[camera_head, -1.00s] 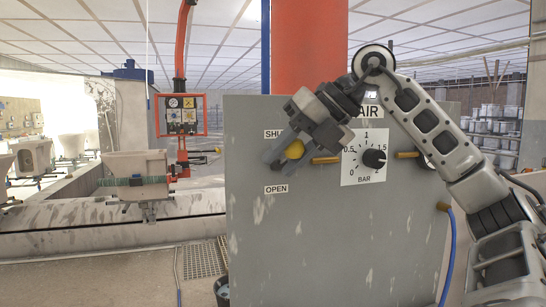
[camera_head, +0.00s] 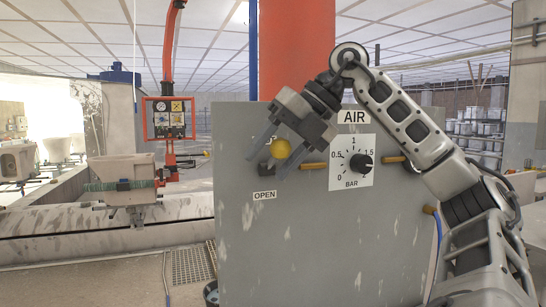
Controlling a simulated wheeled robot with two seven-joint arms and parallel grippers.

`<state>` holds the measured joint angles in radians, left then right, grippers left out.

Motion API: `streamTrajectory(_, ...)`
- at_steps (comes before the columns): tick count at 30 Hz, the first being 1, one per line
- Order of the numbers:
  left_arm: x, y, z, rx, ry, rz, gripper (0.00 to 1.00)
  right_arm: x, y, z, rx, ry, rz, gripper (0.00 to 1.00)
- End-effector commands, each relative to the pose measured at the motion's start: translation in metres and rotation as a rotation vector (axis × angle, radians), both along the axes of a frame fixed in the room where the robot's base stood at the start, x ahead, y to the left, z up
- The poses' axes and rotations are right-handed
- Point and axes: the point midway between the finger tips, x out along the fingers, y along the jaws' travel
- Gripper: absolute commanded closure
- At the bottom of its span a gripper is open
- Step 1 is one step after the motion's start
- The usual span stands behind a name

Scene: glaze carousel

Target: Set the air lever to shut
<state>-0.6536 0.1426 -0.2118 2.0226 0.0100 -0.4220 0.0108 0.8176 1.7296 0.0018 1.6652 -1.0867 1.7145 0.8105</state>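The air lever shows as a yellow ball knob (camera_head: 280,149) at the left of the grey panel (camera_head: 300,235), level with the brass pipe and gauge. Its handle is largely hidden. The knob is above the OPEN label (camera_head: 264,195); the SHUT label is mostly covered by my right gripper. My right gripper (camera_head: 268,162) comes down from the upper right, its two fingers spread, one on each side of the knob. I see a gap around the knob, but cannot tell whether a finger touches it. My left gripper is out of view.
A dial (camera_head: 351,162) marked BAR with a black knob sits right of the lever under the AIR label (camera_head: 353,117). An orange column (camera_head: 297,50) stands behind the panel. A red-framed control box (camera_head: 169,118) and a white ceramic piece (camera_head: 125,171) are at left.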

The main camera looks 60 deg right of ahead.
Motion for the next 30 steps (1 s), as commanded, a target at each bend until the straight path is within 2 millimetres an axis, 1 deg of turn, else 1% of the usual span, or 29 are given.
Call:
streamTrajectory(7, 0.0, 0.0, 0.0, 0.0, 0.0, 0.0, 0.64, 0.0, 0.0, 0.0, -0.001, 0.0, 0.001, 0.45)
streamTrajectory(11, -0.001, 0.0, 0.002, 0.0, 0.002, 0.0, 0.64, -0.004, -0.003, 0.007, -0.001, -0.001, -0.001, 0.45)
streamTrajectory(14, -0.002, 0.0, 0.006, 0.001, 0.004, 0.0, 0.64, -0.013, -0.008, 0.02, -0.002, 0.0, -0.004, 0.45)
streamTrajectory(24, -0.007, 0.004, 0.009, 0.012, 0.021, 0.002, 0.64, -0.058, -0.032, 0.084, -0.002, 0.001, -0.005, 0.45)
streamTrajectory(27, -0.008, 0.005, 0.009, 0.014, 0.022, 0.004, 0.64, -0.07, -0.038, 0.1, -0.001, 0.001, -0.004, 0.45)
streamTrajectory(30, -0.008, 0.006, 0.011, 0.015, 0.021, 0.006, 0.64, -0.079, -0.043, 0.111, -0.001, 0.001, -0.003, 0.45)
